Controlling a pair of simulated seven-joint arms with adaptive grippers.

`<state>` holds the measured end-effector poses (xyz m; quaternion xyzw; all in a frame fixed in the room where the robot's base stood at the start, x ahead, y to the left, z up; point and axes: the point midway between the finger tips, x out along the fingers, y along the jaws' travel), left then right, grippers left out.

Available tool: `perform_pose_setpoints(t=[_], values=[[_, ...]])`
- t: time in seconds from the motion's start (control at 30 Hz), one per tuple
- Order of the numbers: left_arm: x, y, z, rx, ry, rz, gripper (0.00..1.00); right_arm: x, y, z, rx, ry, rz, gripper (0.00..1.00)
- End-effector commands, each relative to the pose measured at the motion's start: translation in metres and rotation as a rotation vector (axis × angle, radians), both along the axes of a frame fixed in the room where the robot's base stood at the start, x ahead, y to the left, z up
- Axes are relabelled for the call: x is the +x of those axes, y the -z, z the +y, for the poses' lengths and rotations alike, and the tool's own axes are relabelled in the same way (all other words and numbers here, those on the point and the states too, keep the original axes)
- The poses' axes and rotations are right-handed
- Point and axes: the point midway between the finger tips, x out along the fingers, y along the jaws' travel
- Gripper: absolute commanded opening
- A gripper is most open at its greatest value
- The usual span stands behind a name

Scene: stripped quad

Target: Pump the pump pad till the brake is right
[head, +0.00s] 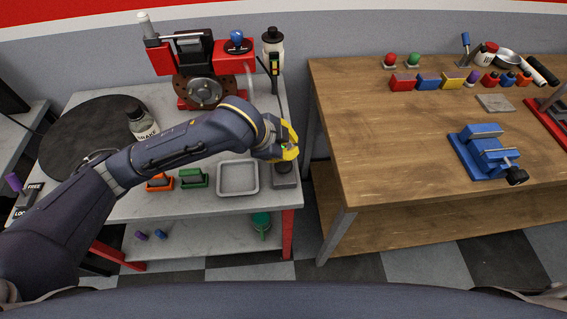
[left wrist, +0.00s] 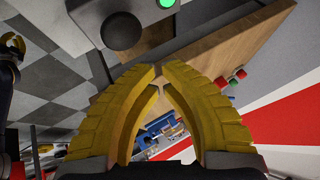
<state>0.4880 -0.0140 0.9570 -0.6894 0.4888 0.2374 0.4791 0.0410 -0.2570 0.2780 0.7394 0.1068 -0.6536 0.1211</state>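The pump pad (head: 283,168) is a dark pad on a grey block at the right edge of the left bench. It also shows in the left wrist view as a dark round pad (left wrist: 123,31) on a grey plate, with a bright green spot (left wrist: 166,3) beside it. My left gripper (head: 290,150) has yellow fingers and is over the block, partly hiding it. In the left wrist view its fingertips (left wrist: 159,72) come nearly together with nothing between them. I cannot tell whether it touches the pad. The brake disc (head: 205,91) sits in a red stand behind my arm.
A grey tray (head: 238,192) lies left of the pad. A labelled bottle (head: 142,124) stands on a round dark mat (head: 75,135). A black-capped bottle (head: 272,45) stands behind. The wooden bench (head: 370,130) across a gap holds a blue vise (head: 485,150); its middle is clear.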

Motion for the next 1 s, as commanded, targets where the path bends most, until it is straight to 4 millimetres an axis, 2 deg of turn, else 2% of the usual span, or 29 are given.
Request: perform_pose_setpoints(t=[0.1,0.3,1.0], values=[[0.000,-0.010,0.000,-0.001,0.001,-0.001,0.00,0.000,0.000,0.000,0.000,0.000,0.000,0.00],[0.000,-0.017,0.000,0.001,0.000,0.000,0.00,0.000,0.000,0.000,0.000,0.000,0.000,0.00],[0.000,-0.018,0.000,0.001,-0.001,0.001,0.00,0.000,0.000,0.000,0.000,0.000,0.000,0.00]])
